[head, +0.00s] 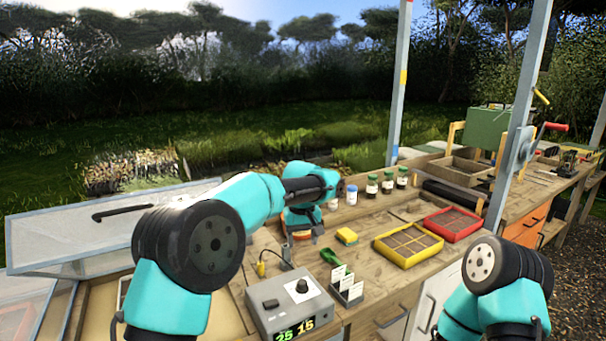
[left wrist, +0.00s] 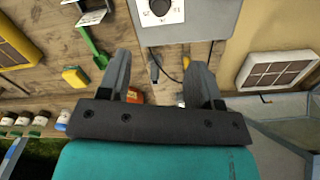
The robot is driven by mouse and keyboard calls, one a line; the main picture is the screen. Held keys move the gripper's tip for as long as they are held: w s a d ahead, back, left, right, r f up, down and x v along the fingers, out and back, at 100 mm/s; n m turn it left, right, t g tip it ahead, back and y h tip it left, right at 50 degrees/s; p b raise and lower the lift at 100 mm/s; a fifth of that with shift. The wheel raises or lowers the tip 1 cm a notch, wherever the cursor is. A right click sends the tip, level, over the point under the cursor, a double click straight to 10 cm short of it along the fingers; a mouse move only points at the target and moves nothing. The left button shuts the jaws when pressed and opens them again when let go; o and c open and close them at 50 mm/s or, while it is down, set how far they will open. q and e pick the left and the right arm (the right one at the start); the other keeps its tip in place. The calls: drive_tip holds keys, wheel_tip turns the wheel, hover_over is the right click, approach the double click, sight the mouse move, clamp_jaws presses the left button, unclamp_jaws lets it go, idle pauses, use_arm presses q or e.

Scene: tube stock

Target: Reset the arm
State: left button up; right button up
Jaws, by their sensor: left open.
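My left gripper (head: 303,237) is over the wooden bench, behind the grey control box, pointing down. In the left wrist view its two fingers (left wrist: 160,68) stand apart with nothing held between them. An orange item (left wrist: 136,96) lies partly hidden behind one finger; it also shows beside the gripper in the head view. My right arm (head: 500,280) comes in at the lower right of the head view, but its gripper is out of frame.
The control box (head: 288,303) reads 25 and 15. A green scoop (head: 330,257), yellow sponge (head: 346,236), label rack (head: 346,290), yellow tray (head: 379,245) and red tray (head: 453,223) lie to the right. Several jars (head: 371,186) stand behind. A propped clear lid (head: 60,240) is at left.

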sight(302, 281)
use_arm(q)
wheel_tip(302, 281, down, 15)
drive_tip(key=shift+f, duration=0.1)
drive_tip(key=m, duration=0.4)
drive_tip(key=shift+m, duration=2.9)
drive_tip(key=n, duration=0.5)
drive_tip(key=shift+n, duration=0.4)
